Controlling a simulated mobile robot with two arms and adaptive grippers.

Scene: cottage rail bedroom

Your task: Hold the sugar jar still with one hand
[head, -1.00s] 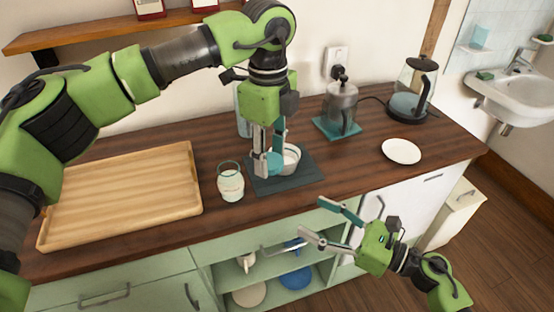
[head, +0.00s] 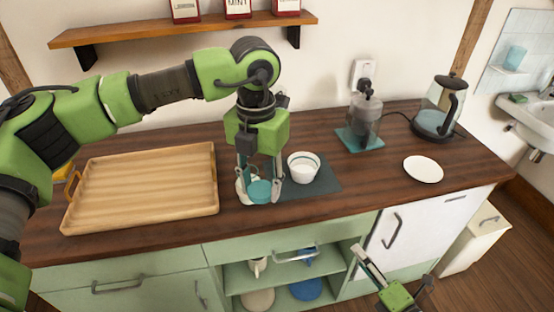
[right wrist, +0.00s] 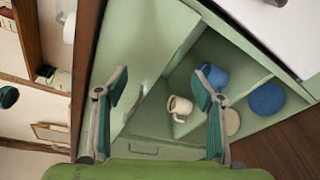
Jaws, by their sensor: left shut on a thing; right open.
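The sugar jar (head: 241,186), a small pale glass jar, stands on the counter just left of the dark mat. My left gripper (head: 260,197) reaches down from above with its fingers around the jar, shut on it. The fingers and a rounded teal piece between them hide much of the jar; I cannot tell what the teal piece is. My right gripper (head: 366,262) is low in front of the cabinet, away from the jar. In the right wrist view its fingers (right wrist: 163,85) are spread and empty, facing the shelves.
A white bowl (head: 303,168) stands on the dark mat (head: 325,184), close right of my left gripper. A wooden tray (head: 145,187) lies to the left. A French press (head: 364,120), white plate (head: 423,169) and kettle (head: 440,108) stand to the right. Mugs (right wrist: 180,106) sit on the open shelf.

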